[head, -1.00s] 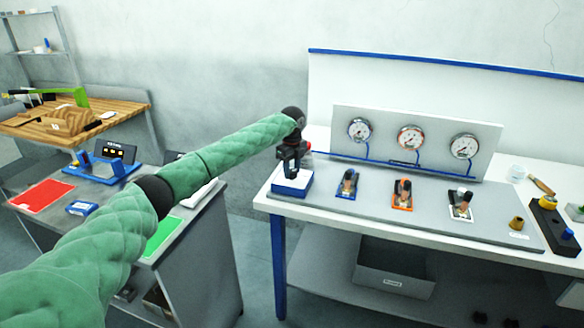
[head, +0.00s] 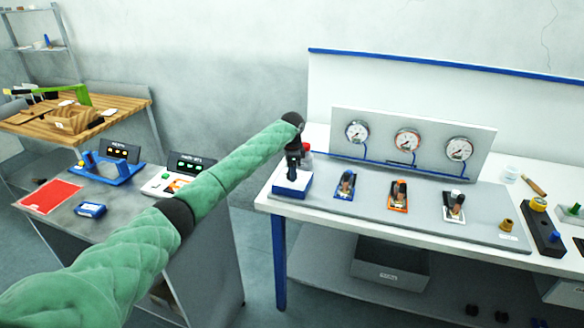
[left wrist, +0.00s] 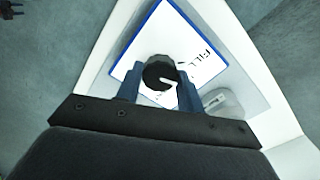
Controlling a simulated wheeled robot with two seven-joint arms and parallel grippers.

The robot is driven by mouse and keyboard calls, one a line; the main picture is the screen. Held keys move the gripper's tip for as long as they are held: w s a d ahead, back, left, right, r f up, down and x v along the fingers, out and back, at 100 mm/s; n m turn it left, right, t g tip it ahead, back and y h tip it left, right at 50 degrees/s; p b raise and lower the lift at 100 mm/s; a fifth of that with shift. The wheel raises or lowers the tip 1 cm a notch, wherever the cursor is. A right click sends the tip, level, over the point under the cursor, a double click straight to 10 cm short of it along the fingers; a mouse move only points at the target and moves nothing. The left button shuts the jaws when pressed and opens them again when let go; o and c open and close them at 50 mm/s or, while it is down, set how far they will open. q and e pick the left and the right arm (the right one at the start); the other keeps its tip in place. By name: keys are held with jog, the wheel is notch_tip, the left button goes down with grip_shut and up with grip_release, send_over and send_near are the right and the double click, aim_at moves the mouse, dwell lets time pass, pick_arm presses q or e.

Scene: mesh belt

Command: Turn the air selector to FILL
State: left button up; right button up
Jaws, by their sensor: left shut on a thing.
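The air selector is a dark round knob (left wrist: 159,73) on a white, blue-edged plate (left wrist: 143,42), which sits at the left end of the bench panel in the head view (head: 291,190). The word FILL is printed on the plate right of the knob in the left wrist view. A pale mark shows on the knob's lower right; its exact setting is hard to tell. My left gripper (head: 291,174) points down at the selector, its two fingers (left wrist: 158,88) shut on the knob from either side. The gripper hides the knob in the head view. My right gripper is out of view.
Three valves on blue (head: 345,186), orange (head: 398,195) and white (head: 454,206) plates stand right of the selector, below three gauges (head: 408,140). A red-topped item (head: 306,150) is close behind my gripper. A grey side bench (head: 120,205) lies under my arm.

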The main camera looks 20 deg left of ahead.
pick_arm(q)
jog(key=shift+w+r+n+p, duration=0.15)
jog(key=shift+n+p, duration=1.3)
jog(key=shift+n, duration=1.35)
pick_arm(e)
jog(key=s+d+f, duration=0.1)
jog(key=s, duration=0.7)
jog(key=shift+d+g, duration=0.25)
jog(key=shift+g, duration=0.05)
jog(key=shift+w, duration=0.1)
pick_arm(q)
jog(key=o, duration=1)
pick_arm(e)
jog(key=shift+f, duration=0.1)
pick_arm(q)
jog(key=shift+r+b, duration=0.25)
jog(key=shift+b, duration=0.05)
notch_tip(320, 180, up, 6)
jog(key=b, duration=0.2)
jog(key=shift+f+b, duration=0.25)
jog(key=shift+b, duration=0.1)
jog(key=shift+r, duration=0.85)
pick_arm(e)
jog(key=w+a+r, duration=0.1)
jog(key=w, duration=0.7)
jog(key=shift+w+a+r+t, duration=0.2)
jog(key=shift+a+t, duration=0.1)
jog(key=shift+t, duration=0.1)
